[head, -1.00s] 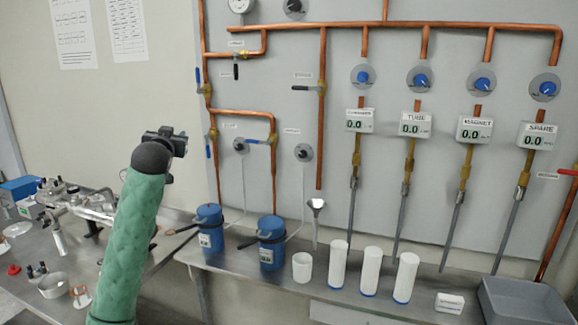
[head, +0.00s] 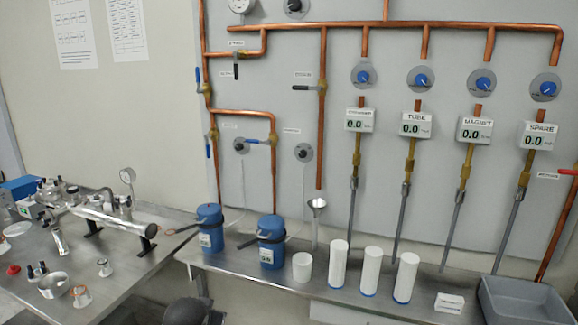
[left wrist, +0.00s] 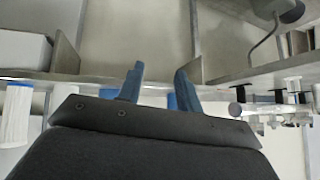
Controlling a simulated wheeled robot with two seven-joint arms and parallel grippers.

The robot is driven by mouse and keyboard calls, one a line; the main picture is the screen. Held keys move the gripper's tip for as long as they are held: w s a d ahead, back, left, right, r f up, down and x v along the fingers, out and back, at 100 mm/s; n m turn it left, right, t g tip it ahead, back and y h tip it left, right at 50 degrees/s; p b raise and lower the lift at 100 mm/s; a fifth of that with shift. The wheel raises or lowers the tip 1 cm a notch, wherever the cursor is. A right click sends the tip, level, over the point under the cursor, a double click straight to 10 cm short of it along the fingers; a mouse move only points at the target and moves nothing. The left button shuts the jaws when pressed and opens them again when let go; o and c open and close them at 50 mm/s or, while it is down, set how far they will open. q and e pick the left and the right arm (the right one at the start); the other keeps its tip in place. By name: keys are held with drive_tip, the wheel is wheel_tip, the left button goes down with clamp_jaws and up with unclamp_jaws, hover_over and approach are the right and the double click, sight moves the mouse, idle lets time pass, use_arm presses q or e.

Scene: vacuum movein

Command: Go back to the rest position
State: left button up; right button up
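My left gripper (left wrist: 160,85) shows in the left wrist view with its two blue fingers apart and nothing between them. In the head view, a dark part of my own arm shows low at the bottom edge, left of centre. The fingers are not visible in that view. My right gripper is in neither view.
A steel bench (head: 135,272) at left holds a metal tube assembly (head: 105,220) and small parts. A wall shelf (head: 225,262) holds two blue dewars (head: 209,228) (head: 271,242), white cylinders (head: 371,272) and a grey bin (head: 524,302). Copper pipes and valves cover the panel behind.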

use_arm(q)
drive_tip(key=s+d+f+g, duration=0.1)
drive_tip(key=s+f+g, duration=0.1)
drive_tip(key=s+f, duration=0.7)
drive_tip(key=s+d+f+g+h, duration=0.1)
drive_tip(key=s+d+f+g, duration=0.1)
drive_tip(key=s+f, duration=0.6)
drive_tip(key=s+d+f+g, duration=0.2)
drive_tip(key=s+f, duration=0.7)
drive_tip(key=s, duration=1)
drive_tip(key=shift+s+d+f+g, duration=0.25)
drive_tip(key=shift+f+g, duration=0.1)
drive_tip(key=shift+g, duration=0.25)
